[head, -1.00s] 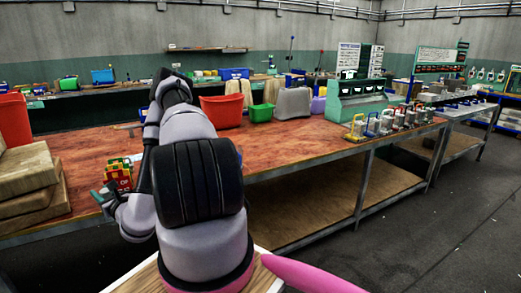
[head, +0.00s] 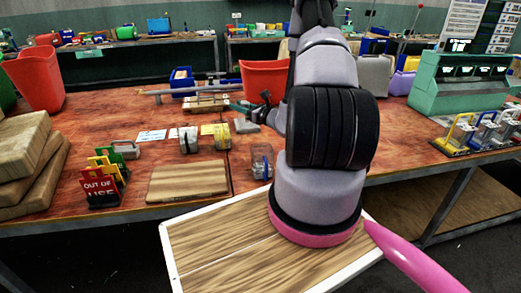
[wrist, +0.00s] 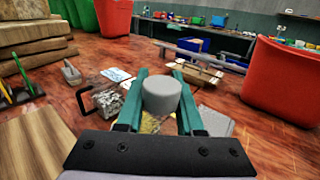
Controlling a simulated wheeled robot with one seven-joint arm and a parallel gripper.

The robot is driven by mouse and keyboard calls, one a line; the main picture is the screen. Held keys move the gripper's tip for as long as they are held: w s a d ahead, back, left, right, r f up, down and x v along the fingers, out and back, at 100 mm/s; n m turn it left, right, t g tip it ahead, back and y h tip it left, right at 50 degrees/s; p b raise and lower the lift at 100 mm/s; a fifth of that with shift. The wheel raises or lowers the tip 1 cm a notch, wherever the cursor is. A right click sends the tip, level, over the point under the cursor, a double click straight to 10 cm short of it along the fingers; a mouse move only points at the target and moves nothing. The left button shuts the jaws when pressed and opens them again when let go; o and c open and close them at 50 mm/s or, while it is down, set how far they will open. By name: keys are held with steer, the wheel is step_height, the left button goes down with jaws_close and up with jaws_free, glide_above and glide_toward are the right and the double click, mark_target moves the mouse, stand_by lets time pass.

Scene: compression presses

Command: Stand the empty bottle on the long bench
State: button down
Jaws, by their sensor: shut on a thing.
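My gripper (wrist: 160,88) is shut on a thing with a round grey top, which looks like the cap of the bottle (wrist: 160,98). Its lower part is hidden under the cap, so I cannot tell whether it is empty or touches the bench. In the head view my gripper (head: 258,108) is over the long bench (head: 120,105), left of my arm. The bench has a worn red-brown top. Clear containers stand near it: one holding silvery stuff (wrist: 108,102), which in the head view is left of the gripper (head: 188,140), and another (head: 262,161) nearer the front edge.
A wooden board (head: 187,181) and red, yellow and green signs (head: 102,182) are at the front. Stacked tan blocks (head: 25,155) stand left. A red bin (head: 267,80), a blue bin (head: 182,82) and a wooden fixture (head: 206,103) are behind. Small bare patches lie between.

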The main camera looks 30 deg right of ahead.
mark_target(250, 127)
steer(key=shift+n+g+y, duration=0.4)
steer(key=shift+n+y, duration=0.2)
steer(key=shift+y, duration=0.2)
steer(key=d, duration=0.4)
steer(key=shift+w+f, duration=0.15)
steer(key=shift+f, duration=0.2)
steer(key=shift+d+f, duration=0.15)
steer(key=shift+f, duration=2.35)
steer(key=shift+d+f, duration=0.1)
steer(key=shift+f, duration=2.4)
steer(key=c, duration=0.5)
jaws_free()
steer(key=shift+f, duration=0.15)
steer(key=shift+c, duration=0.2)
